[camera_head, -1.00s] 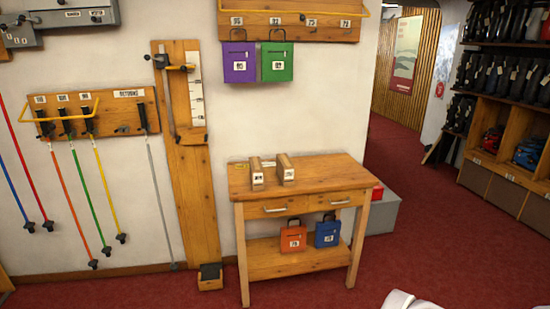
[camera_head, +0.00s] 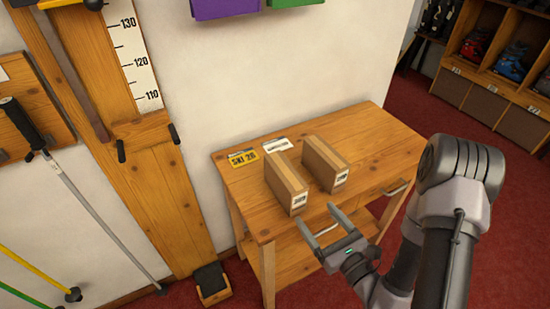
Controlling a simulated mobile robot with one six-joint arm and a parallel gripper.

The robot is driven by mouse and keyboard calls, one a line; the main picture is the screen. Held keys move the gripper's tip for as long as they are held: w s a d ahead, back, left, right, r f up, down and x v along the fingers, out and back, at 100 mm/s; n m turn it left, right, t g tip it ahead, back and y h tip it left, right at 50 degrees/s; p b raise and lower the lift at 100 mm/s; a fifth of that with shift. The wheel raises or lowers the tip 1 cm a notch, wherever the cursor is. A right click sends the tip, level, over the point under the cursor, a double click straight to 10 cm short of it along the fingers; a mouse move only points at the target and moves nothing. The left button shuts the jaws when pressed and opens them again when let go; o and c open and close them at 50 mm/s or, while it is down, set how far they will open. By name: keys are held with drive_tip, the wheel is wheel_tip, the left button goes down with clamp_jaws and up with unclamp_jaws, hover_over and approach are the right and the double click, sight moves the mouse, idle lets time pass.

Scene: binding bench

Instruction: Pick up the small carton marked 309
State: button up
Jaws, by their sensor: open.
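Two small brown cartons stand on the wooden bench (camera_head: 237,181), side by side with a gap between them. The left carton (camera_head: 287,179) and the right carton (camera_head: 326,160) each have a white label low on the near end. The print on both labels is too small to read for certain, so I cannot tell which is marked 309. My gripper (camera_head: 319,217) is open and empty. It is at the bench's front edge, on the near side of the cartons, with its fingers pointing towards them and not touching either.
A yellow tag reading SKI 26 (camera_head: 243,158) and a white tag (camera_head: 277,145) lie behind the left carton. A wooden measuring post (camera_head: 152,190) stands left of the bench. The right part of the bench top is clear.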

drive_tip(key=b, duration=0.2)
approach(287, 176)
drive_tip(key=w, duration=0.1)
drive_tip(key=w+a+f, duration=0.1)
drive_tip(key=w, duration=0.1)
drive_tip(key=w+a, duration=0.1)
drive_tip(key=shift+w+f, duration=0.3)
drive_tip(key=shift+f, duration=0.05)
drive_tip(key=b+x, duration=0.1)
drive_tip(key=x, duration=0.5)
drive_tip(key=shift+a, duration=0.2)
drive_tip(key=c, duration=1.7)
